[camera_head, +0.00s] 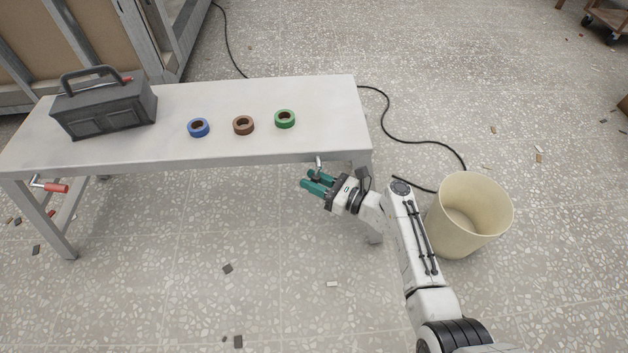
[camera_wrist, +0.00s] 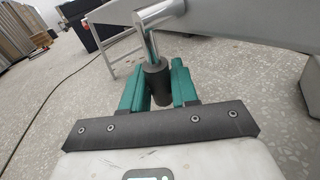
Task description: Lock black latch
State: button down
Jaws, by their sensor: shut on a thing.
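The black latch (camera_wrist: 155,80) has a dark cylindrical grip on a bent metal rod, fixed at the table's front edge near its right end. In the head view only its metal part (camera_head: 319,162) shows clearly; the dark grip is mostly hidden by my gripper. My gripper (camera_head: 317,183), with teal fingers, is just below and in front of the table edge. In the wrist view its fingers stand on both sides of the dark grip and are shut on it. The rod rises from the grip to the table's grey frame.
The white table (camera_head: 270,95) carries a dark toolbox (camera_head: 105,108) and blue (camera_head: 198,134), brown (camera_head: 243,131) and green (camera_head: 285,125) tape rolls. A red-handled latch (camera_head: 55,188) is at the left end. A beige bin (camera_head: 449,225) stands right of my arm, near a black cable (camera_head: 408,140).

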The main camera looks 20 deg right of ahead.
jog(key=shift+a+f+b, duration=0.1)
jog(key=shift+b, duration=0.3)
jog(key=shift+w+a+m+t+y+b, duration=0.15)
jog(key=shift+a+m+t+y+b, duration=0.25)
jog(key=shift+b, duration=0.3)
jog(key=shift+a+m+t+b, duration=0.2)
jog(key=shift+m+t+b, duration=0.35)
jog(key=shift+b, duration=0.2)
jog(key=shift+w+a+r+m+t+y+b, duration=0.2)
jog(key=shift+a+r+m+t+b, duration=0.15)
jog(key=shift+m+t+b, duration=0.3)
jog(key=shift+w+a+r+m+t+y+b, duration=0.1)
jog(key=shift+a+r+m+t+y+b, duration=0.2)
jog(key=shift+m+t+b, duration=0.35)
jog(key=shift+r, duration=0.1)
jog(key=c, duration=1)
grip_release()
jog(key=shift+o, duration=0.2)
